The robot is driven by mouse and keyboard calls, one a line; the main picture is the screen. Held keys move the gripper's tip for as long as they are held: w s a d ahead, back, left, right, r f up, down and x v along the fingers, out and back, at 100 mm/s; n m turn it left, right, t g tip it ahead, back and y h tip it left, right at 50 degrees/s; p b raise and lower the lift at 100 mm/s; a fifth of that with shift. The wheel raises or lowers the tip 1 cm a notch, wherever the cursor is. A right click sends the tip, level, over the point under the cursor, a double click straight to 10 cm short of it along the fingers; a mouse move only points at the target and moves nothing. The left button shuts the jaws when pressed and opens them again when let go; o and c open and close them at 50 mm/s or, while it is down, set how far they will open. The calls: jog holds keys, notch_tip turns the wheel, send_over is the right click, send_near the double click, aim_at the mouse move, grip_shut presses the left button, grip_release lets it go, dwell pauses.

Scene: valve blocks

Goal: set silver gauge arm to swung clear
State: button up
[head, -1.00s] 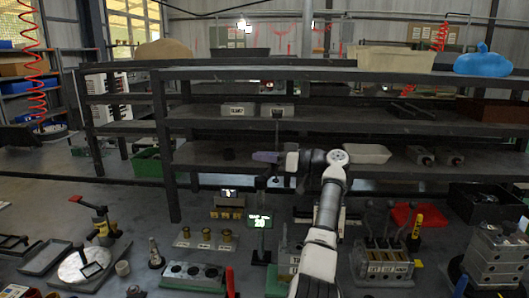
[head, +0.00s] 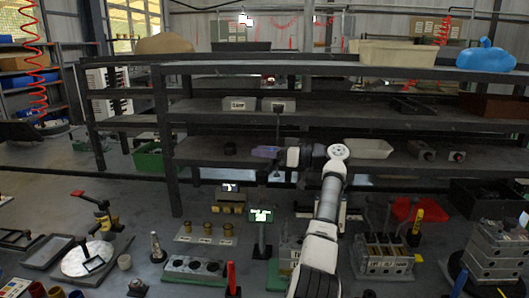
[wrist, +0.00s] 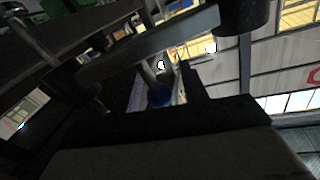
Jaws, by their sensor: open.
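I cannot make out with certainty which part is the silver gauge arm. A slim dark upright post (head: 277,124) with a small knob on top stands by my gripper in the head view, and its lower part is partly hidden. My gripper (head: 262,152) is open, pointing left at the height of the middle shelf. I cannot tell whether it touches the post. In the wrist view a grey bar (wrist: 150,47) crosses the upper part, with a dark cylinder (wrist: 243,15) near its right end. I cannot tell what they belong to.
A dark shelf rack (head: 330,119) spans the back, holding labelled blocks and a pale tray (head: 367,149). A round silver plate (head: 80,263) lies at left.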

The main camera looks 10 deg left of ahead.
jog(key=s+d+b, duration=0.1)
jog(key=d+b, duration=0.1)
jog(key=d, duration=1.1)
jog(key=shift+s+d+b, duration=0.3)
jog(key=shift+d+b, duration=0.05)
